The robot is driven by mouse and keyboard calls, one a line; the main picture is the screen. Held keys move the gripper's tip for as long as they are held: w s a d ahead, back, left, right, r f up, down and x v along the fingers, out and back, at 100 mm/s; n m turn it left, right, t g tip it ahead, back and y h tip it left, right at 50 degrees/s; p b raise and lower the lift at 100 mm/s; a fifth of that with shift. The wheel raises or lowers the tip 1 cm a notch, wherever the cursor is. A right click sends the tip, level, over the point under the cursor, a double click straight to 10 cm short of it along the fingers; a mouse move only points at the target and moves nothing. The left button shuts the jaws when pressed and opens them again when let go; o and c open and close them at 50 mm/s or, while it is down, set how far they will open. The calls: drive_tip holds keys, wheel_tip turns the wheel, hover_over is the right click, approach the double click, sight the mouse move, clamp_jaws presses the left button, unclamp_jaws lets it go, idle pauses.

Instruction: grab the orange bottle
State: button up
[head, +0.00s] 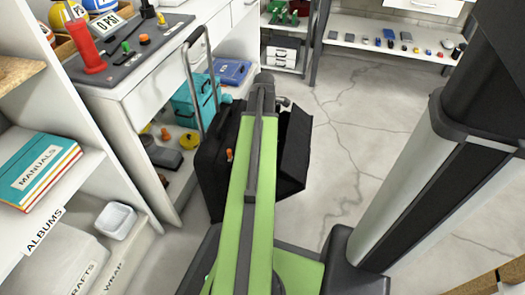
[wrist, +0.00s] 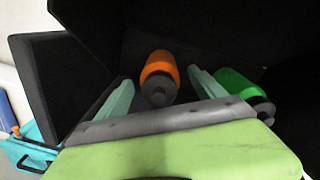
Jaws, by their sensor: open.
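The orange bottle (wrist: 158,68) lies in a dark, black-walled space in the wrist view, its dark grey end toward me. My gripper (wrist: 160,79) is open, with one pale green finger on each side of the bottle. A gap shows between each finger and the bottle, and I cannot tell how far the fingertips reach along it. A green bottle (wrist: 236,84) with a dark end lies just right of the right finger. In the head view my arm reaches over a black suitcase (head: 212,170) and hides my fingers. A small orange piece (head: 229,155) shows beside the arm.
The suitcase has a raised handle (head: 189,70) and stands by a white shelf unit at left. Teal boxes (head: 196,101) stand behind it. A white tub (head: 115,220) is on the low left shelf. The concrete floor (head: 350,130) at right is clear.

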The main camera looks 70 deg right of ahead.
drive_tip(key=shift+r, duration=0.1)
clamp_jaws()
idle(0.4)
wheel_tip(320, 180, up, 10)
drive_tip(key=p, duration=1)
drive_tip(key=shift+r, duration=0.15)
